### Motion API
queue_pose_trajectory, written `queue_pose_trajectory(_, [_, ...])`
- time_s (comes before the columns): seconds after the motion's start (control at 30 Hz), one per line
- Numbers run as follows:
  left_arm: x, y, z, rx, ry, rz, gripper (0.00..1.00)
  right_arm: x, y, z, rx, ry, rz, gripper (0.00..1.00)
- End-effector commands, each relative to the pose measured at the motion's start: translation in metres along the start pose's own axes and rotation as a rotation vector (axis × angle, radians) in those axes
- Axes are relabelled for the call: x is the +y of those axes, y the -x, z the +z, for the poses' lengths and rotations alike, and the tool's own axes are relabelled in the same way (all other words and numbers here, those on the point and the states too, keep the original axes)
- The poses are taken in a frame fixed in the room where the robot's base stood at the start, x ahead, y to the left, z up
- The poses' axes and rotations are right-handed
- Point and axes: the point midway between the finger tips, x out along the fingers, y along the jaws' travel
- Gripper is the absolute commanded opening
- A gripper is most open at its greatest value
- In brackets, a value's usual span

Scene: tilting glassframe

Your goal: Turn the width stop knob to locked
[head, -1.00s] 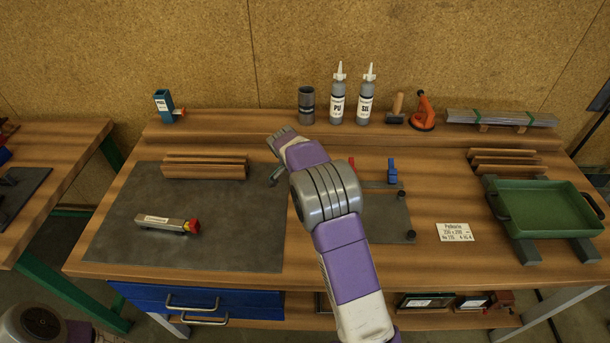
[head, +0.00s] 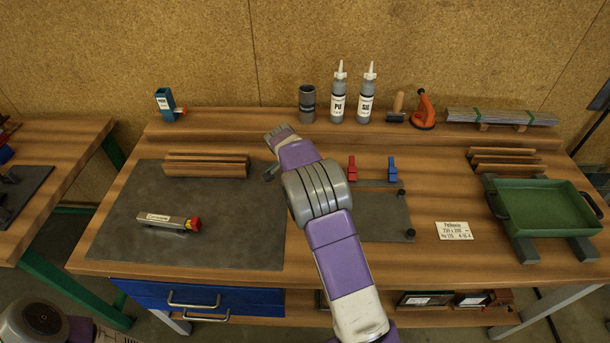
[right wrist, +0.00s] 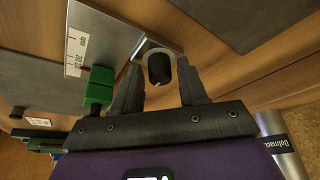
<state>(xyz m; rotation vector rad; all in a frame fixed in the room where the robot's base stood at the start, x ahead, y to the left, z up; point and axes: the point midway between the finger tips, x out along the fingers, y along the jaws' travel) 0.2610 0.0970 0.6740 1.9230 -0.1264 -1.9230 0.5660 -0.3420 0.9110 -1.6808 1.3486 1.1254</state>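A dark, round, ribbed knob (right wrist: 159,68), probably the width stop knob, shows in the right wrist view. It sits in a pale grey curved bracket at the end of a metal plate (right wrist: 115,38). My right gripper (right wrist: 160,75) is open, with one finger on each side of the knob. I see gaps between knob and fingers, and cannot tell whether either touches. No lock marking is readable. In the head view my right arm reaches up across the bench and hides the knob. My left gripper is not in view.
A white scale (right wrist: 75,58) and green block (right wrist: 98,88) are close to one finger. On the bench are a red clamp (head: 351,168), a blue clamp (head: 392,170), a grey mat (head: 120,235) with a red-ended tool (head: 168,221), and a green tray (head: 545,215). Bottles stand behind.

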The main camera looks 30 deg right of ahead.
Motion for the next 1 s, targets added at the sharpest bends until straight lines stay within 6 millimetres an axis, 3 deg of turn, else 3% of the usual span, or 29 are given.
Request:
queue_pose_trajectory(0.37, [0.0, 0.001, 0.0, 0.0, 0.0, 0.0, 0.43, 0.0, 0.004, -0.001, 0.001, 0.001, -0.002, 0.51])
queue_pose_trajectory(0.73, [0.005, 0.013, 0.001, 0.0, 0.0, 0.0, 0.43, -0.001, 0.061, -0.001, 0.002, 0.001, -0.003, 0.51])
queue_pose_trajectory(1.0, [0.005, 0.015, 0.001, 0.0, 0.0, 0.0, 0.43, 0.0, 0.076, -0.001, 0.001, 0.0, 0.0, 0.51])
